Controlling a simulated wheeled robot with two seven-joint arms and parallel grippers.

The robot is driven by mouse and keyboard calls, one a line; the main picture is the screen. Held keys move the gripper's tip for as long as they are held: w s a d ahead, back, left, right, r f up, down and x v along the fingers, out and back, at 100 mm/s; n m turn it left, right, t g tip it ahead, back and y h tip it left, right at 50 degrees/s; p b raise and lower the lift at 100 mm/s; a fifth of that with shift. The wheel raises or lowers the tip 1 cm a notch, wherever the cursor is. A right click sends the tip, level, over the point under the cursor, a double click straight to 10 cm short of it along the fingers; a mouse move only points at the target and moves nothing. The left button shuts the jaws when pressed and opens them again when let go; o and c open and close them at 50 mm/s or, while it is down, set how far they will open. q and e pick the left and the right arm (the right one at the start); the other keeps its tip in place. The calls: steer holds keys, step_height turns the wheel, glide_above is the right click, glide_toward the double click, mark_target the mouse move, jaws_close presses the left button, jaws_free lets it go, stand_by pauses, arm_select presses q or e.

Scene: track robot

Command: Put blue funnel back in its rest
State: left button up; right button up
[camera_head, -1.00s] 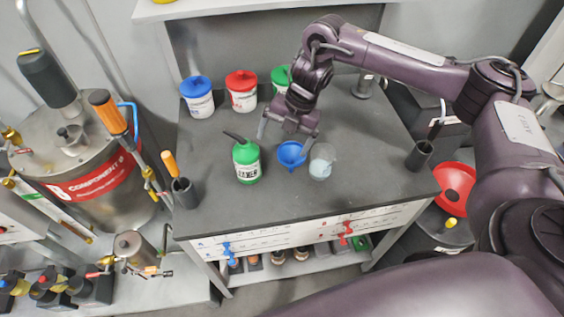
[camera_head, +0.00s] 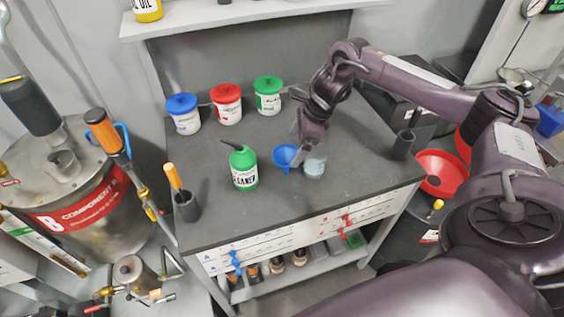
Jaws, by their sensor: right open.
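The blue funnel (camera_head: 285,155) is on the dark tabletop, right of the green cleaner bottle (camera_head: 243,168). Just right of it is a small pale container (camera_head: 314,168). My right gripper (camera_head: 302,153) points down between the funnel and the pale container, close to both; its jaws are open. I cannot tell whether a finger touches the funnel. My left gripper is not in view. I cannot make out which thing is the funnel's rest.
Dark cups stand at the left (camera_head: 187,207) and right (camera_head: 403,145) edges. A red funnel (camera_head: 441,173) is beyond the right edge. The table's front middle is clear.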

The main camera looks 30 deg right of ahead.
mark_target(285, 158)
steer(key=p+x, duration=0.2)
steer(key=x, duration=0.1)
steer(key=p+x, duration=0.1)
steer(key=x, duration=0.3)
steer(key=shift+w+p, duration=0.25)
steer(key=shift+p, duration=0.1)
steer(key=shift+w+f, duration=0.1)
steer(key=shift+f, duration=0.25)
steer(key=shift+c, duration=0.3)
steer(key=c, duration=1.1)
steer(key=shift+o, duration=0.2)
steer(key=shift+r, duration=0.2)
